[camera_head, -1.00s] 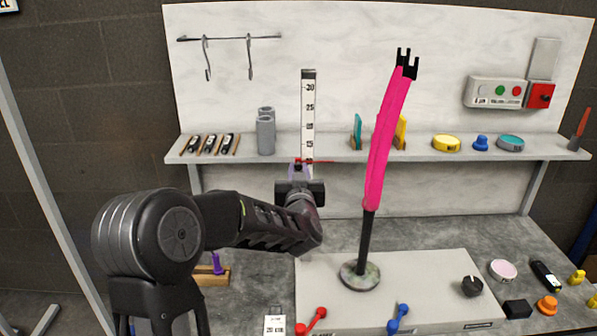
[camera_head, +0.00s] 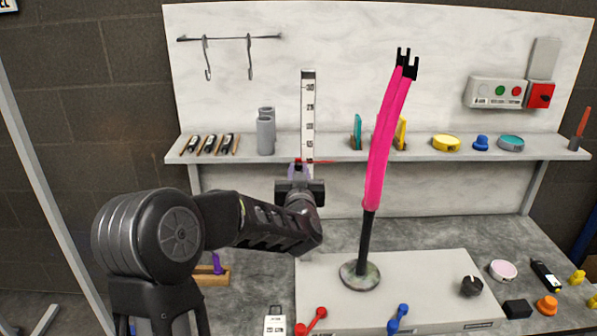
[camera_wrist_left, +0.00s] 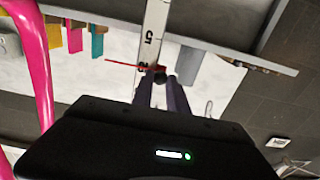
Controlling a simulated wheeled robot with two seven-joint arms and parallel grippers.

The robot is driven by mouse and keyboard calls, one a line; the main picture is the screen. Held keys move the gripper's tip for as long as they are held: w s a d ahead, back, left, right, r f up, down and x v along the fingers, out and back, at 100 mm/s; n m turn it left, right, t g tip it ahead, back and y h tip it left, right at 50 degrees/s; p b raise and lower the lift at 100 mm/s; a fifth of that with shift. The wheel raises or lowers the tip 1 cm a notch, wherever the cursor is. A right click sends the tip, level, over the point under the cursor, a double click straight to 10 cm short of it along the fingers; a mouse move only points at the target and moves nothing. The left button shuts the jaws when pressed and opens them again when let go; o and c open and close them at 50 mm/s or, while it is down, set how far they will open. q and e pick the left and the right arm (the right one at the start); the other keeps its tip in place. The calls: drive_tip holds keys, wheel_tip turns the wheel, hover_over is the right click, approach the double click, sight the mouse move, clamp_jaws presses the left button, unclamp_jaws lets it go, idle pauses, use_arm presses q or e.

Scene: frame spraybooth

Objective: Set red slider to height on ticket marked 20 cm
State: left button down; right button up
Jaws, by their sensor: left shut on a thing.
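The white scale (camera_head: 308,115) stands upright against the back wall, with printed numbers that rise toward 30 at the top. The red slider (camera_head: 318,162) sits low on it, its thin red pointer below the lowest mark readable in the head view. My left gripper (camera_head: 298,170) is in front of the scale, shut on the slider. In the left wrist view the fingers (camera_wrist_left: 168,92) close at the slider, its red pointer (camera_wrist_left: 122,65) stretches left, and a 5 shows on the scale (camera_wrist_left: 151,40). The ticket (camera_head: 275,322) lies at the bench front, its print too small to read. My right gripper is not in view.
A pink frame (camera_head: 388,135) stands on a round base (camera_head: 360,275) to the right of the scale. Grey cylinders (camera_head: 265,135) stand on the shelf (camera_head: 340,150) to its left. Red (camera_head: 312,320) and blue (camera_head: 398,318) handles are at the bench front.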

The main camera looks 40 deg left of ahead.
use_arm(q)
wheel_tip(320, 180, up, 10)
drive_tip(key=p, duration=0.6)
drive_tip(key=c, duration=1.3)
unclamp_jaws()
drive_tip(key=shift+s, duration=0.1)
drive_tip(key=b+v, duration=0.1)
drive_tip(key=v, duration=0.6)
drive_tip(key=shift+s+d, duration=0.25)
